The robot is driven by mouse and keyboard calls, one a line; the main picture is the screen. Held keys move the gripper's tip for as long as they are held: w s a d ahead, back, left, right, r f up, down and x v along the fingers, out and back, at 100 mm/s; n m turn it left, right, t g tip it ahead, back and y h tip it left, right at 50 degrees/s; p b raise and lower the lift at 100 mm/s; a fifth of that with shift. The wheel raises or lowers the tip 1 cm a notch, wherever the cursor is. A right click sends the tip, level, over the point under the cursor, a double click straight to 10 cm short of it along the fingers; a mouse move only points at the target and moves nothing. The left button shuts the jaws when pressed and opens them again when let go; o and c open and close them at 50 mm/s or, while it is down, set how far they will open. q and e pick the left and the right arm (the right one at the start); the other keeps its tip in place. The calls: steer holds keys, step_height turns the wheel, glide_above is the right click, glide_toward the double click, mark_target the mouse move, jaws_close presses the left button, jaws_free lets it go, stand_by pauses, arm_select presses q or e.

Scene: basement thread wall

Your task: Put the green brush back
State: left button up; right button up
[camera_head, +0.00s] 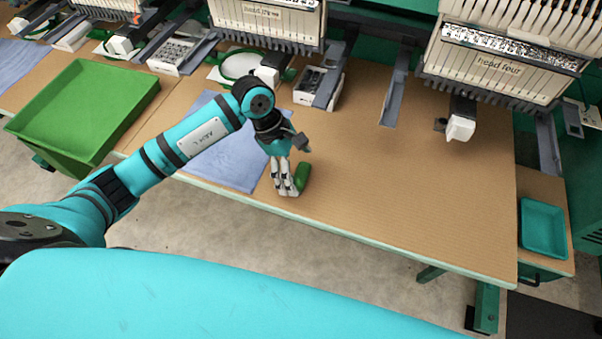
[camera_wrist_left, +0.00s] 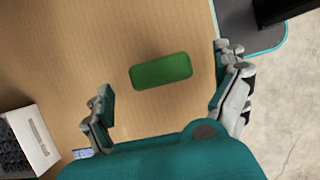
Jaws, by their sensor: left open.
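The green brush (camera_head: 303,176) lies on the brown table near its front edge, and only a plain green block shape shows. My left gripper (camera_head: 287,190) points down just left of it and partly covers it in the head view. In the left wrist view the brush (camera_wrist_left: 161,71) lies on the tabletop between the two spread fingers of my left gripper (camera_wrist_left: 166,85), with clear gaps on both sides. The gripper is open and holds nothing. My right gripper is not in view.
A blue cloth (camera_head: 225,158) lies left of the gripper. A green bin (camera_head: 125,88) stands at the left. A teal tray (camera_head: 543,228) sits on a side table at the right. Embroidery machine heads (camera_head: 500,65) overhang the back. The table's right half (camera_head: 430,195) is clear.

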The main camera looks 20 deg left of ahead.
arm_select(q)
steer(key=b+v, duration=0.1)
steer(key=v, duration=0.8)
